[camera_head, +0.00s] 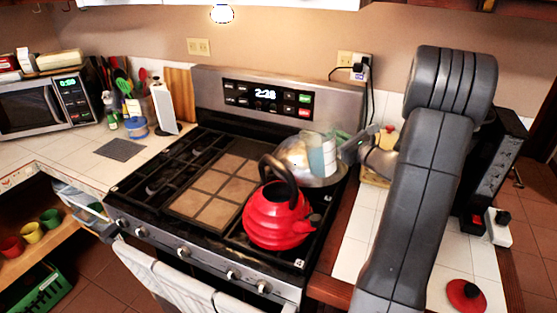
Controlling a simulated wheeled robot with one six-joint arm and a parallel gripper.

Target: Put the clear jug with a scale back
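The clear jug with a scale (321,156) appears upright in front of the steel pan at the back right of the stove. Pale blue-green markings show on its side. My gripper (350,149) reaches in from the right and meets the jug's right side, where it looks shut on the jug. The fingertips are small and partly hidden, and the jug's handle is not clearly visible. I cannot tell the exact gap between the jug and the pan behind it.
A shiny steel pan (296,168) and a red kettle (277,215) stand on the stove (130,192). A black appliance (497,160) and a red lid (466,295) are on the right counter. The left counter holds a microwave (42,104) and utensils, with clear tiles in front.

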